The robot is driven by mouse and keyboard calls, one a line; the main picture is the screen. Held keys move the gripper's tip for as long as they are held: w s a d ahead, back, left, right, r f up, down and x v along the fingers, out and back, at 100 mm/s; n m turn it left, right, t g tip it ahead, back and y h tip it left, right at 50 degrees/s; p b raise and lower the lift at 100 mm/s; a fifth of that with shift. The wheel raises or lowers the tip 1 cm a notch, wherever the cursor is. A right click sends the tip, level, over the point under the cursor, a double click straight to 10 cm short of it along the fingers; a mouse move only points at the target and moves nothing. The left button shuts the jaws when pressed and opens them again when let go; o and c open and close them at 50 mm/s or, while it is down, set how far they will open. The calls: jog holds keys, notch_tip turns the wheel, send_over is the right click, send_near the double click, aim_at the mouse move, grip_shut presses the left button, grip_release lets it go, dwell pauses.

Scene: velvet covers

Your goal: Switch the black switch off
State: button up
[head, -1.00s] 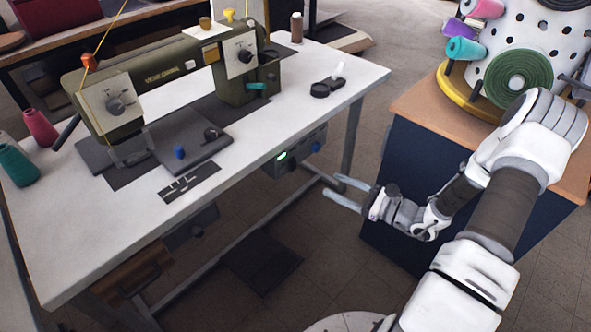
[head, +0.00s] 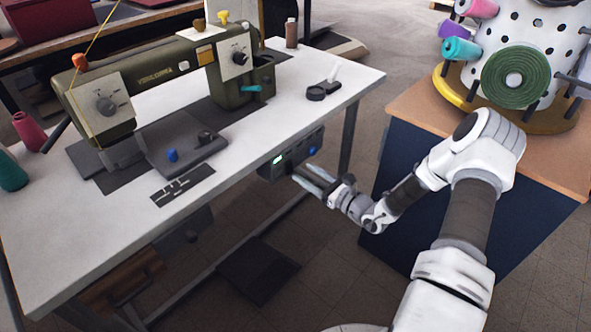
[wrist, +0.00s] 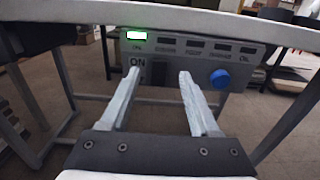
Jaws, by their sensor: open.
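A grey control box (head: 298,150) hangs under the front edge of the sewing table. In the wrist view the box (wrist: 195,72) shows a lit green indicator (wrist: 136,36), an "ON" label and a blue knob (wrist: 220,78). A dark shape just right of the "ON" label looks like the black switch (wrist: 157,72); its tilt is too dim to tell. My gripper (head: 307,180) is open and empty just in front of and slightly below the box. In the wrist view its fingers (wrist: 160,76) point at the panel, with the switch between them.
The white tabletop (head: 235,145) overhangs the box and carries a green sewing machine (head: 150,75). A table leg (head: 349,135) stands right of the box. A dark blue cabinet (head: 395,165) is beside my arm. A pedal (head: 258,270) lies on the floor.

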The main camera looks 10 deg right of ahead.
aim_at(290, 163)
jog(key=x, duration=0.5)
jog(key=shift+b, duration=0.35)
grip_shut()
